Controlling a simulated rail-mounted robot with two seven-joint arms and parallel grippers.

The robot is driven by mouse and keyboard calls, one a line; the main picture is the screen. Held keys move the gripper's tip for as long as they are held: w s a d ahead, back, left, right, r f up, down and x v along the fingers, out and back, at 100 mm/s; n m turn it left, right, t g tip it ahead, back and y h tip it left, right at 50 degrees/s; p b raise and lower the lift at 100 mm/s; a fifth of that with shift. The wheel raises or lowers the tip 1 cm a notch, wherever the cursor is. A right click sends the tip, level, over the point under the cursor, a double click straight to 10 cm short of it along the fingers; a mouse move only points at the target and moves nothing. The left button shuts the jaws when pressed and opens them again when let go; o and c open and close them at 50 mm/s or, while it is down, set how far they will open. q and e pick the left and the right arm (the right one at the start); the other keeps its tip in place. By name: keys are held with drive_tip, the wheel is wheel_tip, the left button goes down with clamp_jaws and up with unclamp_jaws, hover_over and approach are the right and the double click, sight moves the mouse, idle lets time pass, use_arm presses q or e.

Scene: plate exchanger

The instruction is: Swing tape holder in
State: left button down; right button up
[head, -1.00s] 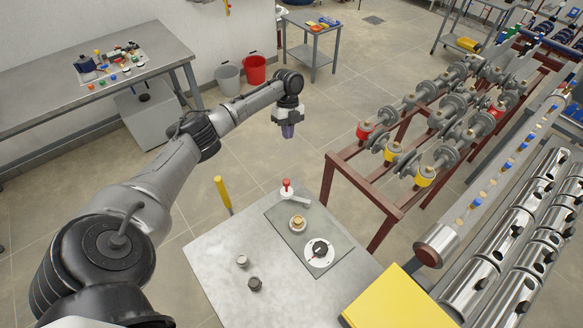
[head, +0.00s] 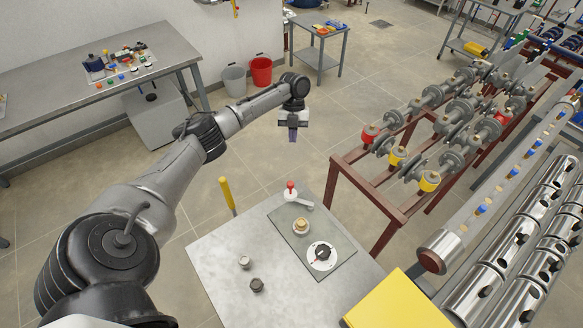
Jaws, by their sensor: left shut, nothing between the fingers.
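My left arm reaches in from the left, and its gripper (head: 292,136) hangs pointing down, shut and empty. It is in the air beyond the far edge of the metal-topped table (head: 222,262), apart from everything on it. On a grey plate (head: 277,214) on that table, a white lever-like part with a red knob (head: 291,187) stands at the far end. A tan and brass round piece (head: 301,225) sits in the middle, and a white disc with a black knob (head: 322,256) sits nearer. I cannot tell which of these is the tape holder. My right gripper is not in view.
A yellow post (head: 227,193) rises by the table's left edge. A yellow box (head: 398,302) is at the near right. A red-brown rack with valves (head: 385,189) stands to the right.

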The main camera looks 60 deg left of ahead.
use_arm(q)
drive_tip(key=s+d+f+p, duration=0.4)
drive_tip(key=d+f, duration=0.2)
drive_tip(key=f, duration=0.3)
drive_tip(key=shift+d+f, duration=0.15)
drive_tip(key=shift+d, duration=0.15)
drive_tip(key=shift+s, duration=0.1)
idle(0.4)
drive_tip(key=shift+s+d+n+p, duration=0.15)
drive_tip(key=shift+s+n+p, duration=0.1)
drive_tip(key=shift+n+p, duration=0.2)
